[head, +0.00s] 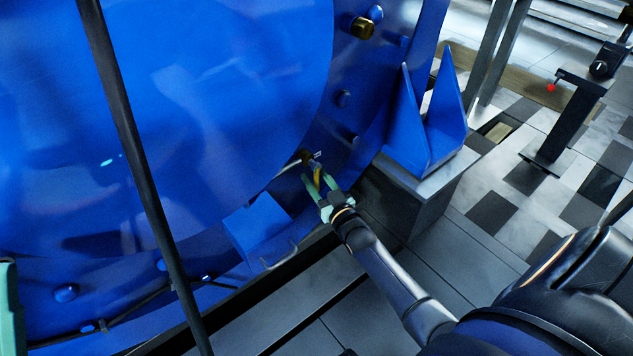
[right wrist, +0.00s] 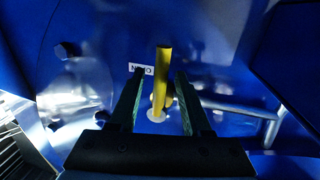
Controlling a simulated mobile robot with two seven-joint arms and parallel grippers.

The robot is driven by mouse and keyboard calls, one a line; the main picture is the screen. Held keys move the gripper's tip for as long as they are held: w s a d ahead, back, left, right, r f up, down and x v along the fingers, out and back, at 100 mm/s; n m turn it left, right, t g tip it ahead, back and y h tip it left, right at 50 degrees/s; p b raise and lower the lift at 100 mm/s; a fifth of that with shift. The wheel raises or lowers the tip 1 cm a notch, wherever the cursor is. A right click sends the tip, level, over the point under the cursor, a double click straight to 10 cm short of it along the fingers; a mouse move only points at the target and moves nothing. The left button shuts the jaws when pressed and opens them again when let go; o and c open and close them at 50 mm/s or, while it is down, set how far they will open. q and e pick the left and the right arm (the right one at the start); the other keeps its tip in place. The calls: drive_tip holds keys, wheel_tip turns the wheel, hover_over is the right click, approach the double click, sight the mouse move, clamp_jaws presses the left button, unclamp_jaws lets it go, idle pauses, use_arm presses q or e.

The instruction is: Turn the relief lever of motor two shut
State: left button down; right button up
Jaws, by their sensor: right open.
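The relief lever is a small yellow handle (right wrist: 162,78) on the blue motor housing (head: 220,90). In the right wrist view it stands upright between the two fingers, beside a small white label (right wrist: 142,69) with partly readable lettering. In the head view the lever (head: 317,174) is small and partly covered by the fingers. My right gripper (head: 318,184) is open, its green-lined fingers on either side of the lever; whether they touch it I cannot tell. It also shows in the right wrist view (right wrist: 155,100). A green part at the left edge may be my left gripper; its fingers do not show.
A blue bracket (head: 432,115) rises right of the lever, on a grey block. A blue box (head: 257,232) with a curved handle is just left below the gripper. A brass fitting (head: 363,27) and bolts stick out of the housing.

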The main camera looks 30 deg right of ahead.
clamp_jaws()
idle(0.4)
idle(1.1)
